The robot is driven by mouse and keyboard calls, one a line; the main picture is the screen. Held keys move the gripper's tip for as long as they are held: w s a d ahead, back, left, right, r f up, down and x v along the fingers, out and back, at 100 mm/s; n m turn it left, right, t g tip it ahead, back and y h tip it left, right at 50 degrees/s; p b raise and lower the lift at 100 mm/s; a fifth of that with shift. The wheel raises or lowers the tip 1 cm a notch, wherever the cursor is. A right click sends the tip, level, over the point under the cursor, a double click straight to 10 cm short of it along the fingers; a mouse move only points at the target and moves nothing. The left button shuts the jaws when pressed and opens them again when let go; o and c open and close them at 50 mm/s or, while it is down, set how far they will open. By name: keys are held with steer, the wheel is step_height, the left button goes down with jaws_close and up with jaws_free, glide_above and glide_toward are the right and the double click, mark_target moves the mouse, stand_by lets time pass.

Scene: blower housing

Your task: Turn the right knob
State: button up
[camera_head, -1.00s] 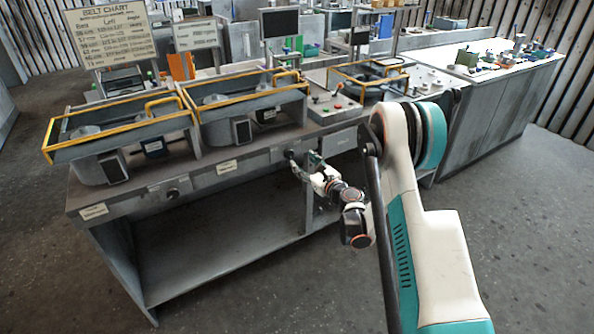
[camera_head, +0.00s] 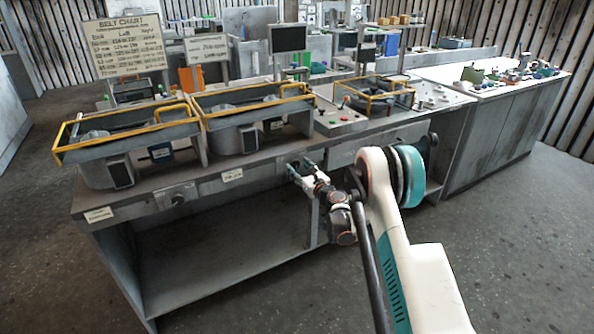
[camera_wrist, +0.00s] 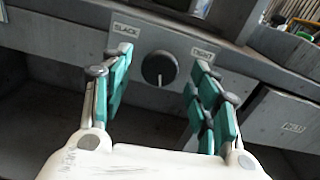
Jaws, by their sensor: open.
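The right knob (camera_wrist: 159,68) is a dark round knob with a pale pointer line, set on the grey front panel of the bench. In the wrist view it lies between and beyond the teal fingertips of my gripper (camera_wrist: 158,95), which is open and empty. No finger visibly touches the knob. Labels sit to its upper left (camera_wrist: 126,31) and upper right (camera_wrist: 203,54). In the head view my gripper (camera_head: 298,170) is at the bench's front panel and hides most of this knob. Another dark knob (camera_head: 178,199) shows farther left on the same panel.
A drawer front (camera_wrist: 285,121) lies right of the knob. The lower shelf (camera_head: 215,255) is empty. A belt chart board (camera_head: 125,45) stands behind. Floor in front is clear.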

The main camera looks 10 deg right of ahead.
steer(key=shift+x, duration=1.05)
steer(key=c, duration=1.1)
steer(key=shift+o, duration=0.2)
steer(key=shift+n, duration=0.4)
